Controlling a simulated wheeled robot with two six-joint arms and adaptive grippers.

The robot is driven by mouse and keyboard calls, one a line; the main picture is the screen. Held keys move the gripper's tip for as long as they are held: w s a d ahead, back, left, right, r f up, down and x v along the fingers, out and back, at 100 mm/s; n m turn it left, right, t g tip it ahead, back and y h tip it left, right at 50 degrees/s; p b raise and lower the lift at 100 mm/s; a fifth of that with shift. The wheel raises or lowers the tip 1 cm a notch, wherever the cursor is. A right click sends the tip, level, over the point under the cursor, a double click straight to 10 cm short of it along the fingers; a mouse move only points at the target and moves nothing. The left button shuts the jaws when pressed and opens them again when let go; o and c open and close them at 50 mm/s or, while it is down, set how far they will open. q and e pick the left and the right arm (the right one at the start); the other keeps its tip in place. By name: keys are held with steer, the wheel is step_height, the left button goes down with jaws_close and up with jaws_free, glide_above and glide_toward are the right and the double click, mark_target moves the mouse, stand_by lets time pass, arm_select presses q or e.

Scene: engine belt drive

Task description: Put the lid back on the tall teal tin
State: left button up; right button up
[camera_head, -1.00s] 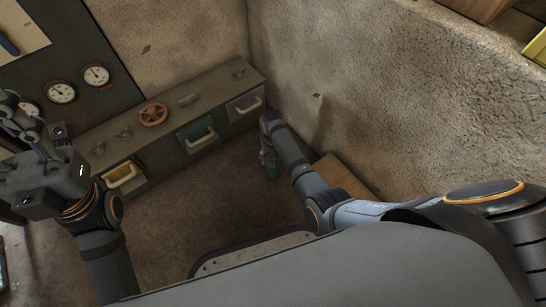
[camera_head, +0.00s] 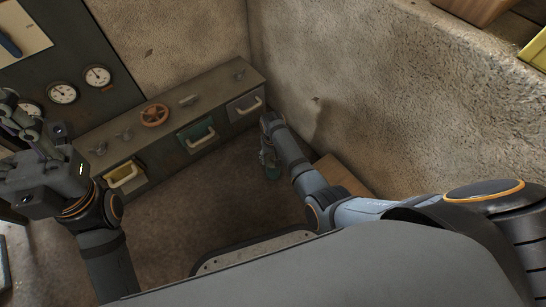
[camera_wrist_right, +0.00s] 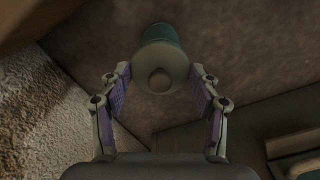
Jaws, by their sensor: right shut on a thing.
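In the right wrist view the pale lid (camera_wrist_right: 160,60) with a round knob (camera_wrist_right: 159,78) faces me between the fingers. My right gripper (camera_wrist_right: 160,80) is shut on the lid, one finger at each side. The teal tin (camera_wrist_right: 160,33) shows just beyond the lid, in line with it; I cannot tell whether the lid sits fully on it. In the head view the teal tin (camera_head: 272,172) is a small patch low by the right gripper (camera_head: 268,150), mostly hidden by my arm. My left gripper (camera_head: 22,125) is at the far left, away from the tin; its fingers are partly cut off.
A long grey cabinet (camera_head: 105,138) with drawers and a red handwheel (camera_head: 155,115) runs along the back. A rough wall (camera_head: 400,90) stands close on the right. A brown box (camera_head: 343,175) lies beside my right arm. The floor (camera_head: 200,215) left of the tin is clear.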

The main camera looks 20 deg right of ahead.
steer(key=shift+p, duration=0.35)
steer(key=shift+f, duration=0.15)
stand_by(0.9)
steer(key=shift+p, duration=0.5)
stand_by(0.4)
steer(key=o, duration=0.9)
steer(key=shift+c, duration=0.2)
steer(key=shift+o, duration=1.2)
